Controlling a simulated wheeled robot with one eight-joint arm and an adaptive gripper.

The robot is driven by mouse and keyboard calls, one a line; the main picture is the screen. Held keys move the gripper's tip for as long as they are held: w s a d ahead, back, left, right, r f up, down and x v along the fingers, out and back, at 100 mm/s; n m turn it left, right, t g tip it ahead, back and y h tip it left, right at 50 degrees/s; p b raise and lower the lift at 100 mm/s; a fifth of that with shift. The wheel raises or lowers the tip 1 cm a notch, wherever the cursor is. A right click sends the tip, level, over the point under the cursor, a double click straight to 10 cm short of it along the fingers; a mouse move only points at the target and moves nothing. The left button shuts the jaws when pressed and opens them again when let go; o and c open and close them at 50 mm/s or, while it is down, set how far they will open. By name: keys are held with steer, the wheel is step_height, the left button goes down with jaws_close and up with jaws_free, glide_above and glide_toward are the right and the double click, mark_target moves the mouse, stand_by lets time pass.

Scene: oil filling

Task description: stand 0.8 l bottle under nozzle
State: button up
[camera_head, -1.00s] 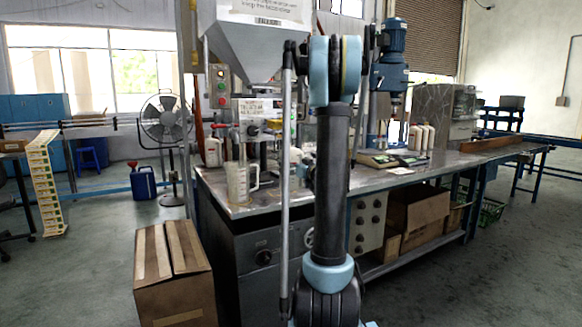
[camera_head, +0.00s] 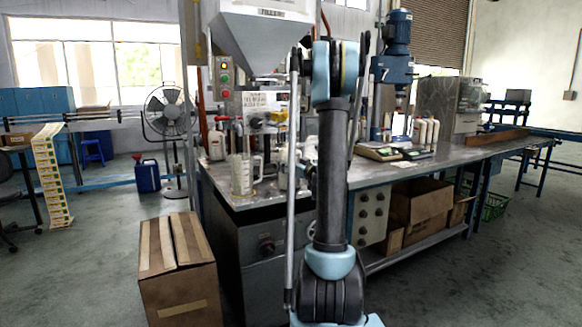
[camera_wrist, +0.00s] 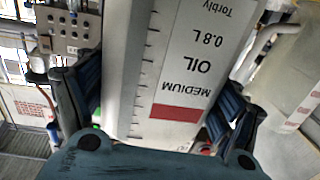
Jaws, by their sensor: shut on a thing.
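The 0.8 L oil bottle (camera_wrist: 175,75) is white with a red band, a printed scale and lettering that reads upside down in the wrist view. My gripper (camera_wrist: 160,105) is shut on its sides, with one dark blue finger on each side; the bottle's ends are out of view. In the head view my arm hides most of the gripper and I cannot make out the held bottle clearly. The filling machine's grey hopper (camera_head: 265,38) stands behind my arm. Its outlet area (camera_head: 258,122) is small and partly hidden, so I cannot tell the nozzle's exact place.
A clear measuring jug (camera_head: 241,176) stands on the machine's front left top. Several white bottles (camera_head: 427,131) and scales (camera_head: 377,152) are on the bench (camera_head: 470,153) to the right. A cardboard box (camera_head: 178,270) stands on the floor at front left.

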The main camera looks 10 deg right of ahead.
steer(key=x, duration=0.6)
steer(key=shift+w, duration=0.3)
steer(key=shift+d+f, duration=0.15)
steer(key=shift+f, duration=0.05)
stand_by(0.4)
steer(key=o, duration=0.9)
steer(key=shift+o, duration=0.2)
steer(key=shift+s, duration=0.15)
